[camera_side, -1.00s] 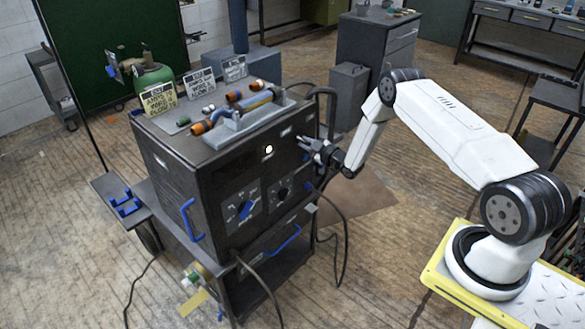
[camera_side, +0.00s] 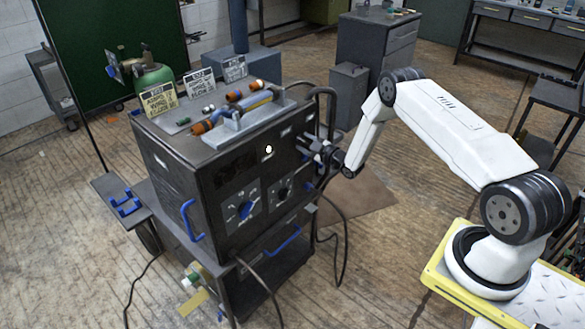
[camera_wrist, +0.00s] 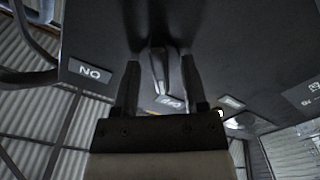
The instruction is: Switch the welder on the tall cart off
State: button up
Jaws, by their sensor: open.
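The welder (camera_side: 185,165) is a dark box on the tall cart (camera_side: 268,292), with dials and a lit white lamp (camera_side: 269,149) on its front. My gripper (camera_side: 304,146) is at the upper right of that front. In the wrist view its two fingers (camera_wrist: 160,63) are apart, one on each side of a grey switch lever (camera_wrist: 158,78). I cannot tell whether either finger touches the lever. A label (camera_wrist: 90,72) on the left reads "NO" in this picture, seemingly "ON" upside down. The side view hides the lever behind my gripper.
A torch on a grey block (camera_side: 238,117), small fittings and standing cards (camera_side: 158,100) are on the welder's top. A dark curved handle or hose (camera_side: 331,100) rises close beside my gripper. Cables hang below it.

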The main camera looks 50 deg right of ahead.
jog(key=shift+s, duration=0.1)
jog(key=s, duration=0.7)
jog(key=shift+s, duration=0.35)
dwell(0.4)
jog(key=a+r+m+g+h, duration=0.1)
jog(key=a+r+m+g, duration=0.3)
jog(key=a+r+g, duration=0.45)
jog(key=s+a+r+m+g, duration=0.2)
jog(key=s+a, duration=0.4)
jog(key=s, duration=0.4)
jog(key=s+a+r+m+g+y, duration=0.1)
jog(key=s+a+r+g, duration=0.4)
jog(key=s, duration=0.6)
jog(key=shift+s+a+r+m, duration=0.15)
jog(key=shift+a+m, duration=0.45)
jog(key=shift+a, duration=0.65)
